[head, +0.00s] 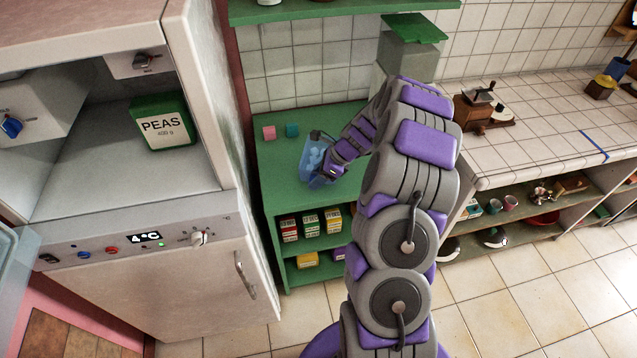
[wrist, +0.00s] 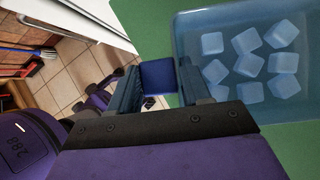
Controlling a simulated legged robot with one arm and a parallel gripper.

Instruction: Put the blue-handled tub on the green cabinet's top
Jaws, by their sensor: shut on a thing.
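The tub (head: 316,160) is a translucent blue box with several pale ice cubes inside. In the head view it is over the green cabinet's top (head: 285,190), close to the surface; I cannot tell whether it touches. My gripper (head: 327,170) is at the tub's right side, partly hidden by my arm. In the wrist view my gripper (wrist: 158,78) is shut on the tub's blue handle (wrist: 158,75), and the tub (wrist: 262,12) extends to the right with its ice cubes showing. Green surface shows around the tub there.
A pink block (head: 269,132) and a teal block (head: 292,130) stand at the back left of the cabinet top. Boxes (head: 310,225) stand on the shelf below. A white fridge (head: 190,270) is close on the left. The front left of the top is clear.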

